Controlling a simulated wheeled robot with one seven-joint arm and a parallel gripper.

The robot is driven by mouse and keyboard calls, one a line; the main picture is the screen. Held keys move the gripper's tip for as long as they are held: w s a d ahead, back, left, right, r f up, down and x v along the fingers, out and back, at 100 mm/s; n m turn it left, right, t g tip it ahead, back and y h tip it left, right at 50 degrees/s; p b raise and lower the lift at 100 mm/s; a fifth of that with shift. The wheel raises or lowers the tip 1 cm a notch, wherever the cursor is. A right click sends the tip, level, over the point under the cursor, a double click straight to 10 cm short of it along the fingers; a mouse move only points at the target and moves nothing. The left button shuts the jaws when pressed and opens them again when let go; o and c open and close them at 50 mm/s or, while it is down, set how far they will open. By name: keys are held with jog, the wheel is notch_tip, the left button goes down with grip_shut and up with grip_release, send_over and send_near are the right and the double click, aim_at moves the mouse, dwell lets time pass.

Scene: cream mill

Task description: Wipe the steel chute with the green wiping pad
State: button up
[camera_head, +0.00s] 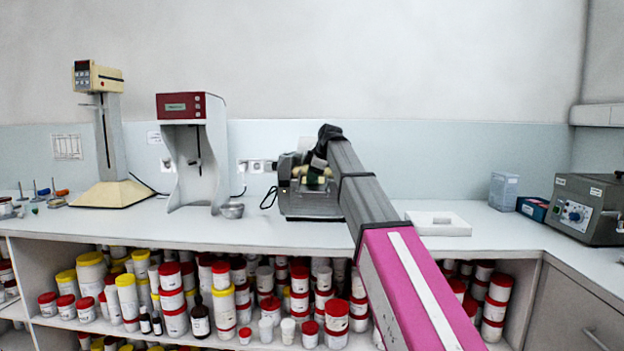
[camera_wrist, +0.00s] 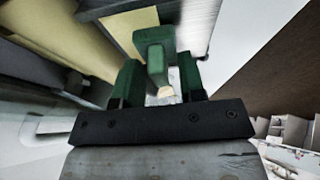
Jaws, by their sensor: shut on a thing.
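My gripper (camera_wrist: 157,70) is shut on the green wiping pad (camera_wrist: 154,38), which shows between the two green fingers in the wrist view. In the head view my arm reaches over the grey mill (camera_head: 312,212) at the back of the bench. The gripper (camera_head: 317,167) is at the mill's upper part, with a small patch of green and pale yellow below it. The arm and gripper partly cover the mill. I cannot clearly make out the steel chute or whether the pad touches it. Cream-yellow panels lie close to the pad in the wrist view.
A red-and-white mixer (camera_head: 190,150) and a cream stand mixer (camera_head: 108,135) stand left of the mill, with a small steel bowl (camera_head: 232,211). A white box (camera_head: 438,223) lies to the right. Shelves of jars are below.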

jog(key=shift+w+r, duration=0.35)
jog(key=shift+w, duration=0.25)
jog(key=shift+s+f, duration=0.35)
jog(key=shift+s, duration=0.35)
jog(key=shift+s+f, duration=0.4)
jog(key=shift+s, duration=0.25)
jog(key=shift+s+f, duration=0.35)
jog(key=shift+s, duration=0.35)
jog(key=shift+r, duration=0.1)
notch_tip(320, 180, up, 8)
jog(key=s, duration=0.1)
jog(key=shift+f, duration=0.2)
jog(key=shift+s+a, duration=0.1)
